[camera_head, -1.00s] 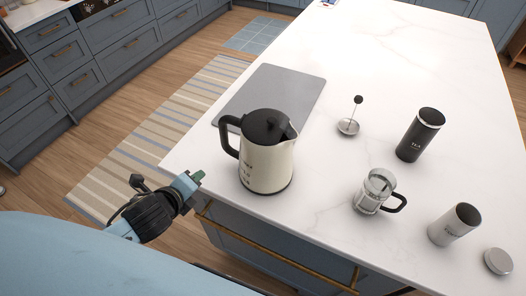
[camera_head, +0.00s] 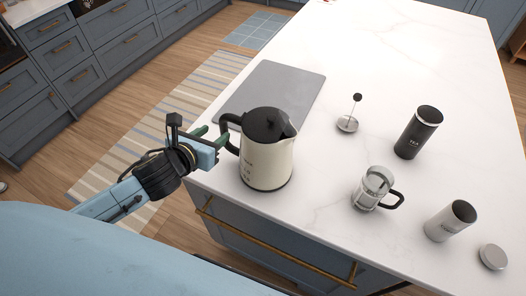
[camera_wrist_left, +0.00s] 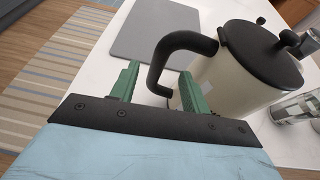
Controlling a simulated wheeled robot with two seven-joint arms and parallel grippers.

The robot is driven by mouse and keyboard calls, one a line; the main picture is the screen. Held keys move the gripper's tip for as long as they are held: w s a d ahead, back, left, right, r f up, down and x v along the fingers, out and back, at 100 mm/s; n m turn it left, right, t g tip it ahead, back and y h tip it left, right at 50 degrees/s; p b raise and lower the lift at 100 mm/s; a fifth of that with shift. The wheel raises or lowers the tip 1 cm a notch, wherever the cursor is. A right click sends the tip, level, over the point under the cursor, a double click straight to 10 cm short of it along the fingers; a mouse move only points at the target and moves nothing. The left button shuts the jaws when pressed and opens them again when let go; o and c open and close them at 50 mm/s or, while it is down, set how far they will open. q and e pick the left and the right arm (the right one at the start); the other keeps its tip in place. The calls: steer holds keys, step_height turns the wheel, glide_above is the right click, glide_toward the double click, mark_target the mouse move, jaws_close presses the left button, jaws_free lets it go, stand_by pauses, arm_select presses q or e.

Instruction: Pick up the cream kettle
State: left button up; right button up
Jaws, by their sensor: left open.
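The cream kettle (camera_head: 266,162) stands upright near the left corner of the white worktop. Its lid and handle are black, and the handle (camera_head: 229,134) faces left toward my left gripper. My left gripper (camera_head: 215,138) is open beside the kettle, its green fingers at the handle. In the left wrist view the kettle (camera_wrist_left: 235,85) is at the right, and the black handle (camera_wrist_left: 165,62) comes down between the two open fingers of the gripper (camera_wrist_left: 160,88). I cannot tell whether either finger touches it. My right gripper is not in view.
A grey board (camera_head: 271,90) lies behind the kettle. To the right are a plunger (camera_head: 349,120), a glass press jug (camera_head: 373,188), a black tea canister (camera_head: 418,132), a grey canister (camera_head: 450,221) and a loose lid (camera_head: 492,257). The worktop's far part is clear.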

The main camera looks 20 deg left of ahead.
mark_target(222, 129)
arm_select(q)
steer(key=shift+x, duration=3.1)
steer(key=shift+c, duration=0.4)
steer(key=shift+f, duration=0.1)
jaws_close()
steer(key=shift+d, duration=0.1)
